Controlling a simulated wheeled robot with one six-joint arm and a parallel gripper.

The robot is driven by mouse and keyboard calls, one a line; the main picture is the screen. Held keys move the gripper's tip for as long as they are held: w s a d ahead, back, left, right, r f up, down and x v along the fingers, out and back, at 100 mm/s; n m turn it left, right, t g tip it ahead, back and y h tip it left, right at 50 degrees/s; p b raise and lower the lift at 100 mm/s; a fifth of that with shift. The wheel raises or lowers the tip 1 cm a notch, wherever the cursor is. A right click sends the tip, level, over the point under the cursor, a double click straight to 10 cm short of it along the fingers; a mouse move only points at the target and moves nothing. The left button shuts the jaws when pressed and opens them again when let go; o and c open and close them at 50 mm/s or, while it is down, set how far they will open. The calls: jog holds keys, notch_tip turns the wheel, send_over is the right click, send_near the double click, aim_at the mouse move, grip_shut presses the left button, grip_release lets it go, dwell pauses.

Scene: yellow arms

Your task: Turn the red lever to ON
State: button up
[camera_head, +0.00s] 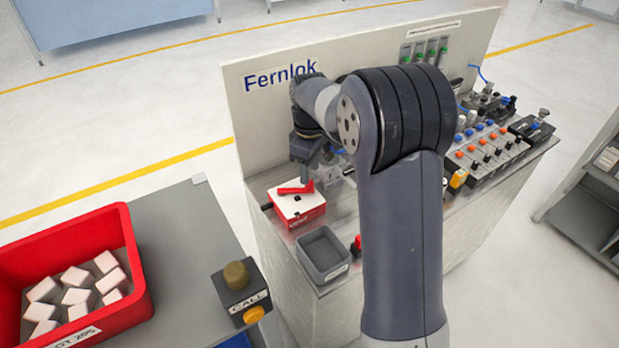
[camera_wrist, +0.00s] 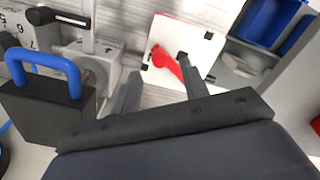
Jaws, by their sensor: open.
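The red lever (camera_head: 296,189) lies across the white top of a small red-sided box (camera_head: 299,208) at the front left of the bench. In the wrist view the lever (camera_wrist: 168,62) slants over the white plate (camera_wrist: 194,36), and a small black spot shows near one corner. I cannot read any ON marking. My gripper (camera_head: 306,178) hangs above the box, close to the lever. In the wrist view my gripper (camera_wrist: 158,68) has its two fingers apart, with the lever seen between and beyond them. I cannot tell whether a finger touches it.
A grey bin (camera_head: 323,256) stands in front of the box. A dark block with a blue loop (camera_wrist: 46,100) and a grey fixture (camera_wrist: 92,62) are close by on the left in the wrist view. The bench's back panel (camera_head: 262,110) rises behind. Valves and knobs fill the right side.

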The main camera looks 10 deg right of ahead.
notch_tip(320, 180, up, 7)
jog(key=shift+f, duration=0.15)
jog(key=shift+c, duration=0.3)
